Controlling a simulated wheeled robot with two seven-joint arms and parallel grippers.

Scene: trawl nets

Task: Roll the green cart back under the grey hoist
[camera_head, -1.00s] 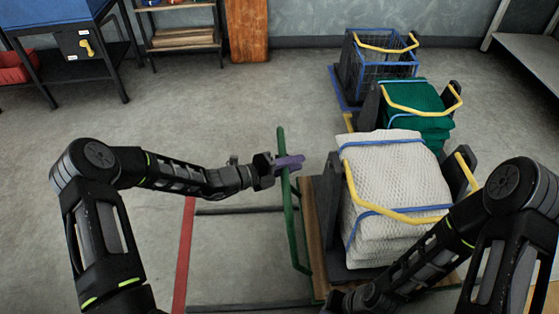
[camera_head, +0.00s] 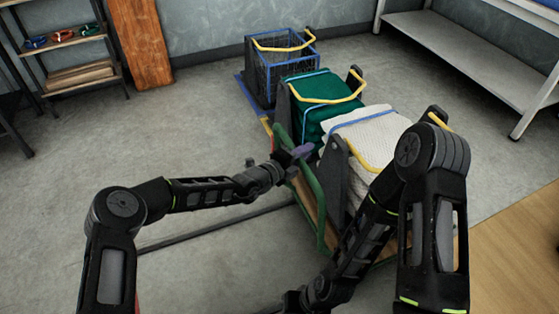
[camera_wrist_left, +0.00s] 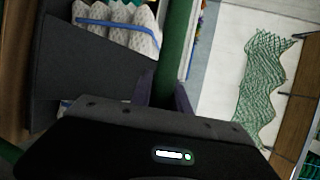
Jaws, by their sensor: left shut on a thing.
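The green cart has a green push handle (camera_head: 316,205) and a wooden deck. It carries a white net bundle (camera_head: 365,137) with a blue strap, beside a dark grey upright plate. My left gripper (camera_head: 293,154), with purple fingers, is shut on the upper part of the handle. In the left wrist view the green handle bar (camera_wrist_left: 177,45) runs up between the two fingers (camera_wrist_left: 164,95). My right arm crosses in front of the cart and hides part of its deck. My right gripper (camera_head: 295,301) is low at the bottom edge, its jaws unclear. I cannot make out the grey hoist.
Just beyond stand a green net bundle (camera_head: 309,118) on a yellow-edged base and a blue wire basket (camera_head: 280,70) on a blue base. A grey bench (camera_head: 470,55) stands at right. Open concrete floor lies left, crossed by a dark strip (camera_head: 215,222).

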